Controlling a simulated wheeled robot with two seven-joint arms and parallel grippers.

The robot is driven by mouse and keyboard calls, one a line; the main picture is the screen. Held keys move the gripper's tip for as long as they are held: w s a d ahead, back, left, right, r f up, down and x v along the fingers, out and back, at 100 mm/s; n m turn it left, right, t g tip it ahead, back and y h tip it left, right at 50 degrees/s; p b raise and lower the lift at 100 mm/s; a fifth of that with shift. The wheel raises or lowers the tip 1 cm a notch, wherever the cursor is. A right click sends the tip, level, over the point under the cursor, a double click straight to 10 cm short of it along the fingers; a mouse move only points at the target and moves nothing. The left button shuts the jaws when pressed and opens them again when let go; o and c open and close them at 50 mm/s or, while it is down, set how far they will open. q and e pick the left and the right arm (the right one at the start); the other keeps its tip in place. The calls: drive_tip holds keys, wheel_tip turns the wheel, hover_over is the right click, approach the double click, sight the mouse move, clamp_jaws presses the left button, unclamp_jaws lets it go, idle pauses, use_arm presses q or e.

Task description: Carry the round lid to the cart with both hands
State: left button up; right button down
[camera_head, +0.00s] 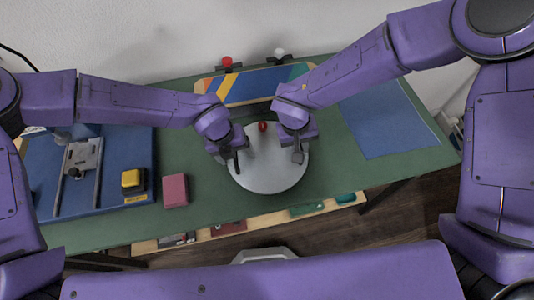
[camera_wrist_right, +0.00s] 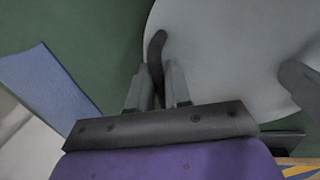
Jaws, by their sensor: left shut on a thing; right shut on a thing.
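The round grey lid (camera_head: 268,178) is over the green workbench in the head view, with a red knob (camera_head: 263,127) showing at its far part. It also fills the upper right of the right wrist view (camera_wrist_right: 225,50). My left gripper (camera_head: 236,158) is shut on the lid at its left side. My right gripper (camera_head: 298,155) is shut on the lid at its right side; in the wrist view its fingers (camera_wrist_right: 157,88) close around a dark curved handle. I cannot tell whether the lid touches the bench. I cannot make out a cart.
The green workbench (camera_head: 330,180) holds a blue fixture (camera_head: 115,175) with a yellow block (camera_head: 132,180), a pink block (camera_head: 175,190), a striped board (camera_head: 260,85) at the back and a blue mat (camera_head: 385,125). A wooden shelf (camera_head: 270,220) shows below the front edge.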

use_arm(q)
drive_tip(key=shift+s+f, duration=0.1)
drive_tip(key=shift+f, duration=0.05)
use_arm(e)
drive_tip(key=shift+w+a+r, duration=0.1)
